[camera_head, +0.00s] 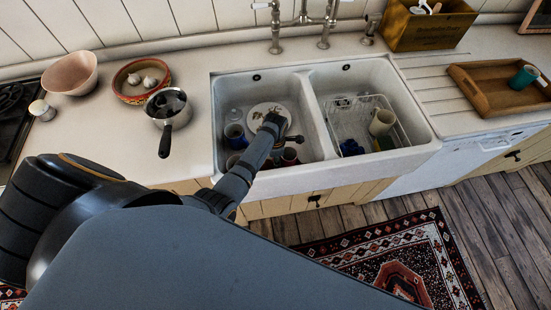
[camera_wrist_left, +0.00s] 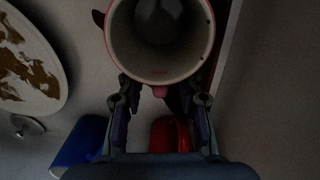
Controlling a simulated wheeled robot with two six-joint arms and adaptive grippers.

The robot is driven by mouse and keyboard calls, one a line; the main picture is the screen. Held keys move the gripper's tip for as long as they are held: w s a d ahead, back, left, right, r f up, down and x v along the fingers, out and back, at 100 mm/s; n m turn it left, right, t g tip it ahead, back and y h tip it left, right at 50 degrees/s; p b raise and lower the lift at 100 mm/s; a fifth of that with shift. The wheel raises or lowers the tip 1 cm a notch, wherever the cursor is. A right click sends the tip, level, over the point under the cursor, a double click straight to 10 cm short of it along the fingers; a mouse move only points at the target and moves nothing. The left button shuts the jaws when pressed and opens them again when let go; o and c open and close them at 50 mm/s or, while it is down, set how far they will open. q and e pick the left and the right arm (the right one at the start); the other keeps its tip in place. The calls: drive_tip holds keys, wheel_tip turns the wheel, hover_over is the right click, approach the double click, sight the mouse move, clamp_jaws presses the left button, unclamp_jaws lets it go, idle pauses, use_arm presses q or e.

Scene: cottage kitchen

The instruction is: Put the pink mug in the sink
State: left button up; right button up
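A mug with a pale inside and a pinkish rim (camera_wrist_left: 160,76) fills the top of the left wrist view. It is over or in the left basin of the sink (camera_head: 318,100); whether it touches the bottom cannot be told. Its small pink handle (camera_wrist_left: 160,91) points toward my left gripper (camera_wrist_left: 160,100). The two fingers stand apart on either side of the handle, with visible gaps. In the head view my left gripper (camera_head: 288,138) is inside the left basin, and my forearm hides part of it. I cannot make out the pink mug there. My right gripper is not in view.
The left basin also holds a plate (camera_head: 262,109), blue mugs (camera_head: 235,132) and a red mug (camera_head: 289,157). The right basin has a rack (camera_head: 348,122) with a pale mug (camera_head: 382,122). A saucepan (camera_head: 168,106) stands left of the sink, a wooden tray (camera_head: 490,90) right.

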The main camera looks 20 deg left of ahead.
use_arm(q)
drive_tip(key=shift+r, duration=0.35)
wheel_tip(320, 180, up, 12)
drive_tip(key=shift+f, duration=0.2)
idle(0.3)
